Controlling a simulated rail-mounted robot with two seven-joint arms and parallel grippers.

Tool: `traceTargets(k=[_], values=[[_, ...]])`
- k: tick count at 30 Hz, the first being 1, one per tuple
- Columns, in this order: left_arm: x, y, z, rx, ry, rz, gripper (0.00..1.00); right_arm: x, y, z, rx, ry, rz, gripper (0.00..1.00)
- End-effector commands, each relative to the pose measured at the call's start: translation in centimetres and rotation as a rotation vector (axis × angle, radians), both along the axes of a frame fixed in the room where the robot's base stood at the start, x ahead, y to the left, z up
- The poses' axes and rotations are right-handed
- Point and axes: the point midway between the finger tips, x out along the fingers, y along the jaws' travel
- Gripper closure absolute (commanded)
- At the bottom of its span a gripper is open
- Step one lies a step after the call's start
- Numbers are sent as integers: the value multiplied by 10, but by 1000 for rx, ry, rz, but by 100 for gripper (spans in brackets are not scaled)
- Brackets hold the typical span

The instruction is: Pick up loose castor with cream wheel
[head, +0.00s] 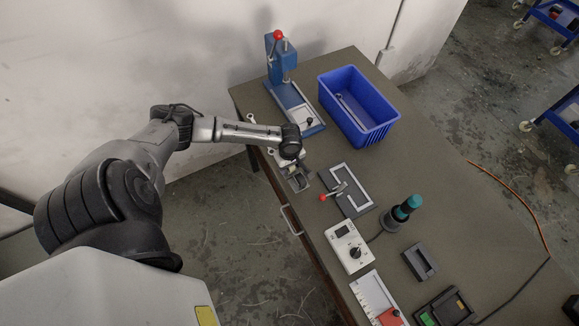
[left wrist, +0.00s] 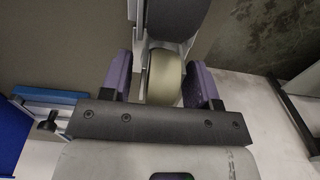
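In the left wrist view, the two purple fingers of my left gripper (left wrist: 162,82) stand on either side of a castor with a cream wheel (left wrist: 166,77). Its metal fork shows beside the wheel, close to the left finger. I cannot tell whether the fingers press on it or only flank it. In the head view, my left gripper (head: 290,156) points down at the near left edge of the table, beside the blue press. The castor between the fingers is not clear there. My right gripper is not in view.
The table (head: 440,205) holds a blue press (head: 284,75), a blue bin (head: 376,128), a clamp fixture with a red knob (head: 347,190), a white control box (head: 348,246) and a teal-topped tool (head: 403,208). A small pale wheel-like part (head: 251,117) lies at the table edge left of the press.

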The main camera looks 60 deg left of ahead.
Motion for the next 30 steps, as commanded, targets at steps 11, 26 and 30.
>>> traceTargets(k=[11,26,30], values=[[0,0,0,0,0,0,81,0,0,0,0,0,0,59],[0,1,13,1,-1,0,95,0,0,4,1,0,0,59],[1,1,37,1,-3,-1,95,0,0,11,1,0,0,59]])
